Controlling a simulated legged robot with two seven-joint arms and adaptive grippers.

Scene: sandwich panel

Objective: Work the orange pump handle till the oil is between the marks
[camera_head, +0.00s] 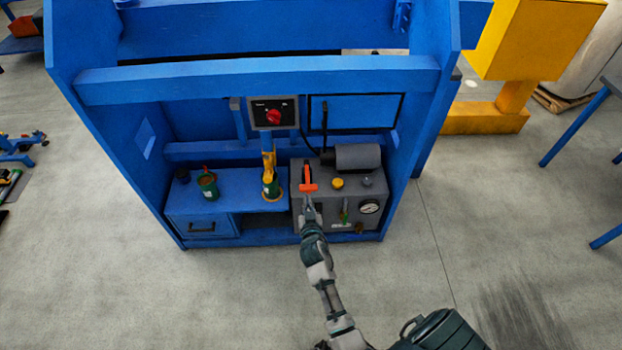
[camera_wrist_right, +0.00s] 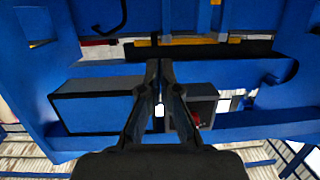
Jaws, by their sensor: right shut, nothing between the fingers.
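The orange pump handle (camera_head: 308,180) stands on the left part of the grey pump unit (camera_head: 378,189), with a crosspiece at its lower end. My right gripper (camera_head: 309,203) is shut and empty, just below the crosspiece in the head view; I cannot tell if it touches it. In the right wrist view the shut fingers (camera_wrist_right: 160,66) show in the middle, and I cannot make out the handle there. A small green upright strip (camera_head: 344,212), perhaps the oil gauge, is on the unit's front; its marks and level are too small to read. My left gripper is not in view.
The unit sits inside a blue frame (camera_head: 255,82). A round dial (camera_head: 369,207) is on its front, a yellow cap (camera_head: 338,183) on top. A red switch (camera_head: 273,117) is above. The floor in front is clear.

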